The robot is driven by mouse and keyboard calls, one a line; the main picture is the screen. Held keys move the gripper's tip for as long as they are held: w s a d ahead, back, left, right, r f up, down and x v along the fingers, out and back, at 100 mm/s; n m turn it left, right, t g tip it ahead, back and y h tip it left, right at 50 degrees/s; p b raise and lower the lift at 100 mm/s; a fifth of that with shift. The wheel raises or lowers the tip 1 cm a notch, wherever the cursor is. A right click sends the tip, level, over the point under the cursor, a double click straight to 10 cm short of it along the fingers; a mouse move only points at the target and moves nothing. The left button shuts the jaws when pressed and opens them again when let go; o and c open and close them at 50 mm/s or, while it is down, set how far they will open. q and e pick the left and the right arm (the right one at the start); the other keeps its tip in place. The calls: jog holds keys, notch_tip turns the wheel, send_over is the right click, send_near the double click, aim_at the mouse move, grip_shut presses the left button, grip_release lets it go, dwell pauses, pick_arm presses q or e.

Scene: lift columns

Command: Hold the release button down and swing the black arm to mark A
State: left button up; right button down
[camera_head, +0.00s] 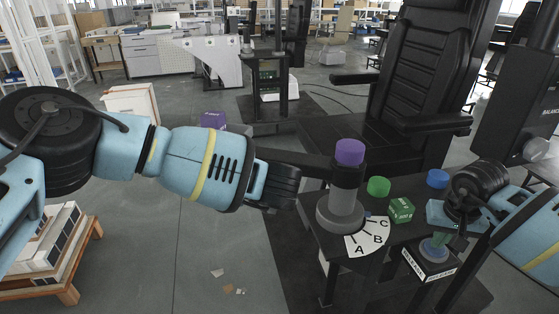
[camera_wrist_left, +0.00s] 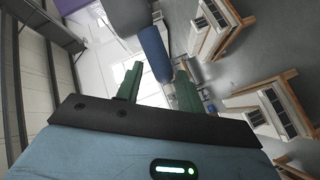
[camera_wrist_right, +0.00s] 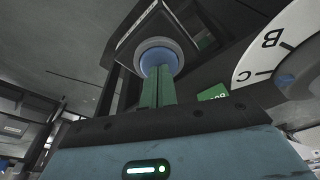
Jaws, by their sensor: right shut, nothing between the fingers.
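The black arm (camera_head: 303,158) reaches left from a grey post (camera_head: 345,185) with a purple cap. The white dial (camera_head: 367,240) with marks A, B and C lies at the post's front right; the arm points away from mark A. My left gripper (camera_head: 284,187) is beside the black arm in the head view, its fingers hidden there. In the left wrist view the fingers are apart with a dark blue cylinder (camera_wrist_left: 155,52) between them; contact is unclear. My right gripper (camera_wrist_right: 158,76) is shut, its tips over the blue release button (camera_wrist_right: 158,58) on the black box (camera_head: 430,263); pressing depth is unclear.
A green cylinder (camera_head: 378,187), a green box (camera_head: 401,210) and a blue cylinder (camera_head: 437,178) stand on the bench near the dial. A black chair (camera_head: 425,80) stands behind. A wooden pallet (camera_head: 62,250) is at left. Floor left of the bench is mostly clear.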

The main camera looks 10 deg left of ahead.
pick_arm(q)
jog(key=shift+x, duration=1.6)
grip_shut()
